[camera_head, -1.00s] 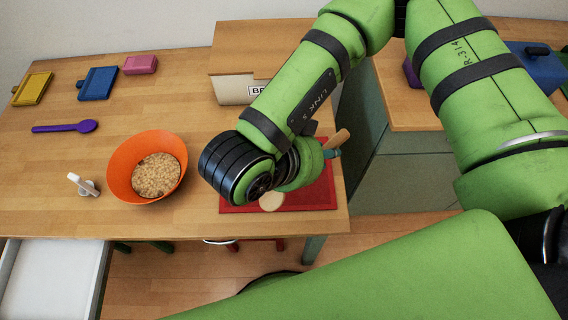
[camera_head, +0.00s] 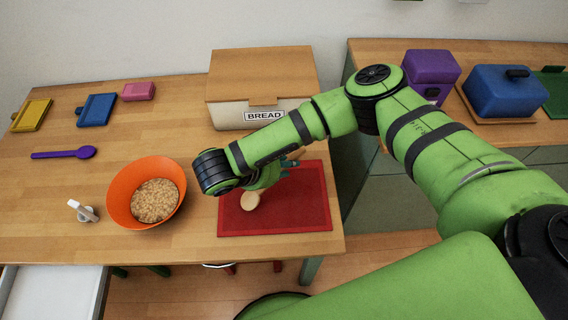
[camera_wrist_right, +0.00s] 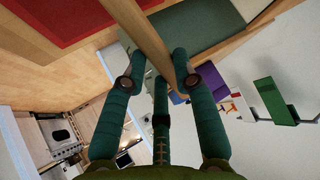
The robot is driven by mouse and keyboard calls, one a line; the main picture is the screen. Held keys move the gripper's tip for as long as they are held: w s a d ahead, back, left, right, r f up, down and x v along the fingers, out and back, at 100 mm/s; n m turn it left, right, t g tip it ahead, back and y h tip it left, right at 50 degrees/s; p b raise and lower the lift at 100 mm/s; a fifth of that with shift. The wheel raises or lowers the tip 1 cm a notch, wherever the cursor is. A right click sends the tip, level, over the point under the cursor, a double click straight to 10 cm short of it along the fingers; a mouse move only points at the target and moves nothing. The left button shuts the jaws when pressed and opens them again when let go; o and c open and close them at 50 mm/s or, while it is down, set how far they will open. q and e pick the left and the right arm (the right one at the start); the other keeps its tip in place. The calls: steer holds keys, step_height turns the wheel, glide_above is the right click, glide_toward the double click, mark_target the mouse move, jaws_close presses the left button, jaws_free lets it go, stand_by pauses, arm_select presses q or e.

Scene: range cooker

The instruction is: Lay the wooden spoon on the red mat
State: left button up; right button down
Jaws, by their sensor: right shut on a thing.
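The wooden spoon is in my right gripper (camera_head: 284,169), which is shut on its handle. In the head view the spoon's pale bowl (camera_head: 250,201) shows over the left half of the red mat (camera_head: 300,212). I cannot tell whether the bowl touches the mat. Part of the handle is hidden by my wrist. In the right wrist view the spoon's handle (camera_wrist_right: 147,32) runs between the dark teal fingers (camera_wrist_right: 158,80), and a corner of the red mat (camera_wrist_right: 62,18) shows at top left. My left gripper is out of view.
An orange bowl of grains (camera_head: 118,188) stands left of the mat. The bread box (camera_head: 228,115) is behind my wrist. A purple spoon (camera_head: 62,153) and a small white item (camera_head: 84,211) lie farther left. The table's front and right edges are close to the mat.

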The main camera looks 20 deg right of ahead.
steer(key=shift+f, duration=0.4)
steer(key=shift+f+b, duration=0.25)
steer(key=shift+b, duration=0.1)
steer(key=c, duration=1)
jaws_free()
steer(key=shift+r, duration=0.1)
steer(key=shift+r+p, duration=0.35)
steer(key=shift+p, duration=0.15)
steer(key=shift+b+v, duration=0.65)
steer(key=shift+v, duration=5.2)
